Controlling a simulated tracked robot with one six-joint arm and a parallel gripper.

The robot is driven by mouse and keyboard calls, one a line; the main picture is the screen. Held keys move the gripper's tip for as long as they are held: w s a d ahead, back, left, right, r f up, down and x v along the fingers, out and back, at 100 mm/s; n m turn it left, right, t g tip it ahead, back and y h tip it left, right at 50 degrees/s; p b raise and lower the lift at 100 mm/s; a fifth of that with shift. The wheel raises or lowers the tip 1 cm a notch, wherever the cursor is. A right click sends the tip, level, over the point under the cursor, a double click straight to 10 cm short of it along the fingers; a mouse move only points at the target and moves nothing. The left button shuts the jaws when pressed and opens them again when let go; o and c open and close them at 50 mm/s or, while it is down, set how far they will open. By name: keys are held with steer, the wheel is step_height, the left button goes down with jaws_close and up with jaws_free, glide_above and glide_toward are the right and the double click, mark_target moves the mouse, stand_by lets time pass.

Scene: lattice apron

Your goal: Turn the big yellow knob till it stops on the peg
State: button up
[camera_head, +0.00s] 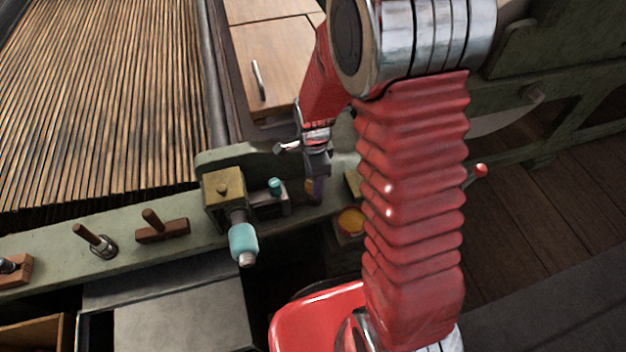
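A round yellow knob (351,221) shows just left of my red arm, low on the green machine frame; the arm covers what lies to its right. My gripper (314,190) points down above and to the left of this knob, apart from it in the picture. A small yellow patch (309,186) shows at its fingertips; I cannot tell what it belongs to. The fingers are small and dark, so their opening cannot be made out. I cannot make out the peg for certain.
A brass block (222,188) with a turquoise handle (243,243) and a small turquoise knob (275,186) stand left of my gripper. Wooden-handled fittings (162,230) line the green rail (50,238). A red-tipped lever (480,170) sticks out right of my arm. A wooden cabinet (275,60) stands behind.

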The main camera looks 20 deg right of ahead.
steer(key=shift+s+a, duration=0.1)
steer(key=o, duration=1)
steer(key=shift+o, duration=0.2)
step_height(320, 180, up, 14)
steer(key=shift+f, duration=0.15)
stand_by(0.7)
